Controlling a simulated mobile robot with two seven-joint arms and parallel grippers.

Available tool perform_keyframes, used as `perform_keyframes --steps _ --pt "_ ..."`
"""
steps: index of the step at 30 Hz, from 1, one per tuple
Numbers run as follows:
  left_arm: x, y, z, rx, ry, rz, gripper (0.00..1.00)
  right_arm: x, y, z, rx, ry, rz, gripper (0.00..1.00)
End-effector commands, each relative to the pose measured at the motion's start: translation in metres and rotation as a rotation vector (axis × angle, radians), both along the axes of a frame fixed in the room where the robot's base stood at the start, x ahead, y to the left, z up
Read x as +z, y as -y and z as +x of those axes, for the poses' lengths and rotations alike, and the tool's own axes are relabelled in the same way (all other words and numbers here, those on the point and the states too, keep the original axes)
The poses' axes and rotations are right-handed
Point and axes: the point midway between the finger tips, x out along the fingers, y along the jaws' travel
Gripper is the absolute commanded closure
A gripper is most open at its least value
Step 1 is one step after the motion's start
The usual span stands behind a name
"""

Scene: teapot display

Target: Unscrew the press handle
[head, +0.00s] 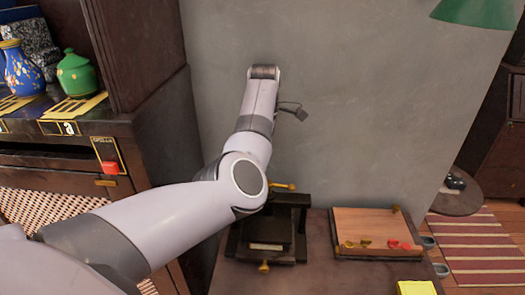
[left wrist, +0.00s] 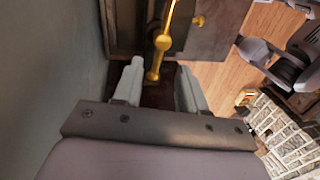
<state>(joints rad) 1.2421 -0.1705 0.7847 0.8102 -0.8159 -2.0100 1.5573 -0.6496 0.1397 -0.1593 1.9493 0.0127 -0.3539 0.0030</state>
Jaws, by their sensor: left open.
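The dark press (head: 295,199) stands on the table in the head view, partly hidden by my left arm. Part of its gold handle (head: 282,186) shows just right of my arm's joint. In the left wrist view, the gold handle (left wrist: 163,42) is a bar with rounded knobs, its lower end seen between my fingers. My left gripper (left wrist: 160,68) is open, one pale finger on each side of that end. A gap shows on both sides, and I see no grip. In the head view I cannot make out the left fingers. My right gripper is not in view.
A wooden board (head: 372,228) with small red and gold pieces lies right of the press. A yellow note (head: 416,288) is at the table's front. A cabinet at left holds a green jar (head: 76,74) and a blue vase (head: 20,70). A grey wall (head: 345,110) stands behind.

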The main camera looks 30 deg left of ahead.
Motion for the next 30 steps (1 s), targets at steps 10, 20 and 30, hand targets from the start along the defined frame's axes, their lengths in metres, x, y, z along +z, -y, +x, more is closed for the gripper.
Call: perform_keyframes --steps 10,20,30 --pt "0.026 0.000 0.005 -0.003 -0.002 -0.003 0.59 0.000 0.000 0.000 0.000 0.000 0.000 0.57" --pt "0.026 -0.001 0.005 -0.003 -0.003 -0.001 0.59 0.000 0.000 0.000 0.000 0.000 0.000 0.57" --pt "0.026 -0.001 0.005 -0.002 -0.003 -0.002 0.59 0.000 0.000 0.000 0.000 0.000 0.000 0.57"
